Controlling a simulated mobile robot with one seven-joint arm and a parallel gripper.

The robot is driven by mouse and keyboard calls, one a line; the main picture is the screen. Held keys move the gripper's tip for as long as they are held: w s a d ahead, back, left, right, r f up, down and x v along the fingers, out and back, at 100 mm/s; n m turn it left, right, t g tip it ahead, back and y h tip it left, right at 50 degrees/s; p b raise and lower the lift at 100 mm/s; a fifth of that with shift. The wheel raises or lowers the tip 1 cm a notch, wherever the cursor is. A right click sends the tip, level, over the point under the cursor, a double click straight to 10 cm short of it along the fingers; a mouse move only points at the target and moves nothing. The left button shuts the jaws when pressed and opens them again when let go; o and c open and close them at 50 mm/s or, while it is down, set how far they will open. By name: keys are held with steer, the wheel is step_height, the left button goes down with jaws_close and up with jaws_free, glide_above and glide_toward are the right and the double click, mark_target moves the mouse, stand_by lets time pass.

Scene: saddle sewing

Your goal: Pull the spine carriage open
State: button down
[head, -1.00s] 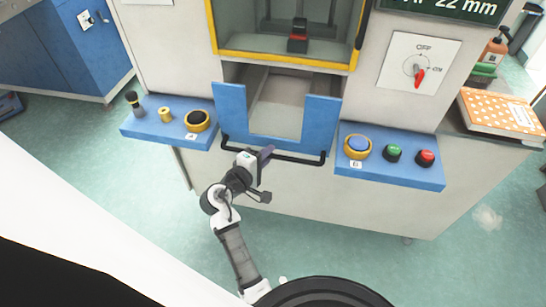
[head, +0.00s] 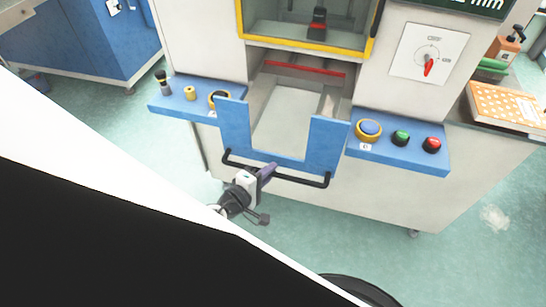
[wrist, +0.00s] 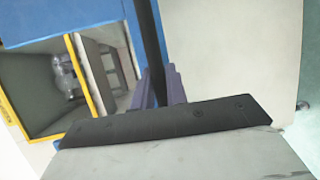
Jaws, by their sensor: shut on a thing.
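The spine carriage (head: 236,128) is a blue U-shaped front with a tray behind it, standing out from the white machine under its yellow-framed window. A black bar handle (head: 300,178) runs along its lower front. My gripper (head: 268,171) is shut on this handle, left of its middle. In the wrist view the handle (wrist: 150,45) runs up from between the purple fingers (wrist: 162,88). The fingertips are partly hidden behind a dark edge in the foreground.
Blue side shelves flank the carriage: the left (head: 182,103) carries small items and a black button, the right (head: 400,150) has blue, green and red buttons. A rotary switch (head: 429,67) sits above. The floor (head: 300,235) before the machine shows bare.

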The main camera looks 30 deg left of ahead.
steer(key=shift+s+d, duration=0.2)
steer(key=shift+s, duration=0.5)
steer(key=shift+s+d, duration=0.25)
steer(key=shift+s, duration=0.5)
steer(key=shift+s+d, duration=0.2)
steer(key=shift+s, duration=0.5)
steer(key=c, duration=1.4)
jaws_free()
steer(key=b+v, duration=0.2)
steer(key=v, duration=1.1)
steer(key=shift+s, duration=0.35)
steer(key=shift+r, duration=0.1)
